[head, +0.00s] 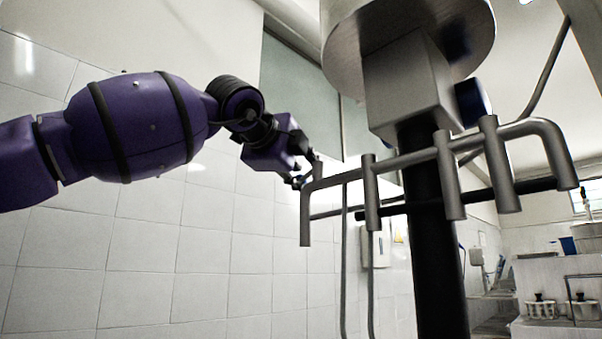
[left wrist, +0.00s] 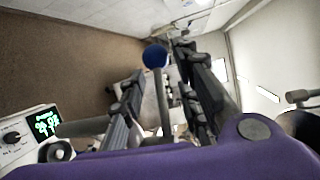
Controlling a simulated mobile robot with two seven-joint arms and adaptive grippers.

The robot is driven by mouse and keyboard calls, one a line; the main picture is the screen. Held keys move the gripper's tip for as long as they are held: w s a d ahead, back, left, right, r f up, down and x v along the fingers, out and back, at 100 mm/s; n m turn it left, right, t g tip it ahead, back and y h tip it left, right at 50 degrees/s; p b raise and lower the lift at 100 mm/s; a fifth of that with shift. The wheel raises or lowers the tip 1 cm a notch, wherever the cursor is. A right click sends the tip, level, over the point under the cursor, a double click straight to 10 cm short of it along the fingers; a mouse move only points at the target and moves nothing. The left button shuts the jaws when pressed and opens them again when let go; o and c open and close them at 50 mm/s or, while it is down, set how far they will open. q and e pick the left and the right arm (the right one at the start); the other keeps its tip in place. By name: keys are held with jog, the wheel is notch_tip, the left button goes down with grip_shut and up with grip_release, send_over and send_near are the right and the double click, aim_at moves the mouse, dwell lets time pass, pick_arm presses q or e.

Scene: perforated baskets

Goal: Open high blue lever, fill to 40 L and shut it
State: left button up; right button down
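A blue round lever end (left wrist: 155,56) shows in the left wrist view, on a grey stem between the fingertips of my left gripper (left wrist: 160,68). The two fingers stand apart; I cannot tell whether either touches the lever. In the head view my left gripper (head: 301,163) is at the left end of the grey pipe manifold (head: 400,160), with a bit of blue beside it. My right gripper is out of view.
A large metal vessel (head: 410,40) hangs above a black column (head: 437,240). Several pipe outlets point down from the manifold. A tiled wall (head: 150,260) lies behind my left arm. A rack with containers (head: 560,308) stands at the far right.

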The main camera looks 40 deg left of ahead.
pick_arm(q)
grip_shut()
jog(key=shift+d, duration=0.1)
jog(key=shift+s+f+n+y+b, duration=0.1)
jog(key=shift+n+y+b, duration=0.25)
jog(key=shift+b, duration=0.25)
jog(key=shift+s+g+y+b, duration=0.1)
jog(key=shift+g+y+b, duration=0.2)
jog(key=shift+y+b, duration=0.05)
jog(key=shift+s+n, duration=0.15)
jog(key=shift+n, duration=0.2)
jog(key=shift+s+a+r, duration=0.1)
jog(key=shift+a+r, duration=0.1)
